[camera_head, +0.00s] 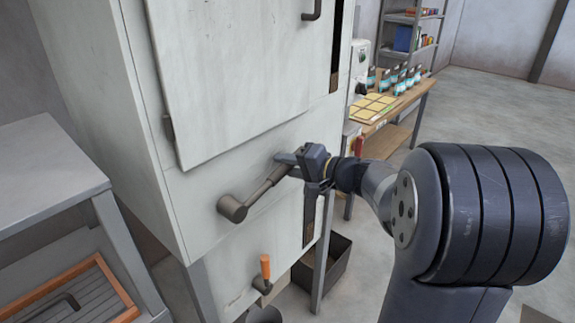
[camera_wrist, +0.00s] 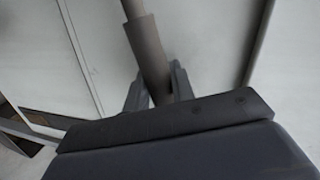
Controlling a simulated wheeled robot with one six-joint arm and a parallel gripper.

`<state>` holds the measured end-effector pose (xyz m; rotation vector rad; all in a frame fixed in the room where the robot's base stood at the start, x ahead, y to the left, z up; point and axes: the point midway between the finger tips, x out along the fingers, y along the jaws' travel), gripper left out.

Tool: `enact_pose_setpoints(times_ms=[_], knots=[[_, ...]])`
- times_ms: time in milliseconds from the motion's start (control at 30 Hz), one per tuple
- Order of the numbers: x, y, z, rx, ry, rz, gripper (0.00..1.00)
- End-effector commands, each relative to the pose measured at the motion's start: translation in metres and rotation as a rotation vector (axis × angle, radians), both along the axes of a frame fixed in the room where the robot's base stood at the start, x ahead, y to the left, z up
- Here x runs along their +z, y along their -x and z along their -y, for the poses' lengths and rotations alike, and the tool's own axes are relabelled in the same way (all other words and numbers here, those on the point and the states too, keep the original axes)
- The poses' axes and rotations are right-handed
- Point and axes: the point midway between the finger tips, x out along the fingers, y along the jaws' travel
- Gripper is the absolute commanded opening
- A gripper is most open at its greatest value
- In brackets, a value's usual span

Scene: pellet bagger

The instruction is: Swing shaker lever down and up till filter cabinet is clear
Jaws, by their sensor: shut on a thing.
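The shaker lever (camera_head: 262,188) is a brown-grey bar on the front of the white filter cabinet (camera_head: 195,205). It runs from a round pivot hub at its lower left up to the right, tilted. My gripper (camera_head: 287,160) is shut on the upper right end of the lever. In the wrist view, the lever (camera_wrist: 146,50) comes down between the two fingers of my gripper (camera_wrist: 157,88). The cabinet's upper door panel looks shut. The inside of the cabinet is hidden.
An orange-handled valve (camera_head: 265,268) sits below the lever. A dark bin (camera_head: 335,262) stands on the floor under the cabinet. A grey bench (camera_head: 45,170) is at left. A wooden table (camera_head: 410,105) with bags is behind at right. Open floor lies at far right.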

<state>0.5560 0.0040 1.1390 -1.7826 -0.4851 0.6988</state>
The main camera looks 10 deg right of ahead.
Motion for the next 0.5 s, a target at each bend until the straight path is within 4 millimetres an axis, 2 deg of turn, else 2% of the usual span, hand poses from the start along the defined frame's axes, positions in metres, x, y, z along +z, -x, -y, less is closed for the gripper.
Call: enact_pose_setpoints(times_ms=[167, 500], knots=[[0.0001, 0.0001, 0.0000, 0.000, 0.000, 0.000, 0.00], [-0.0017, -0.0001, 0.0003, 0.000, -0.004, -0.003, 0.00]])
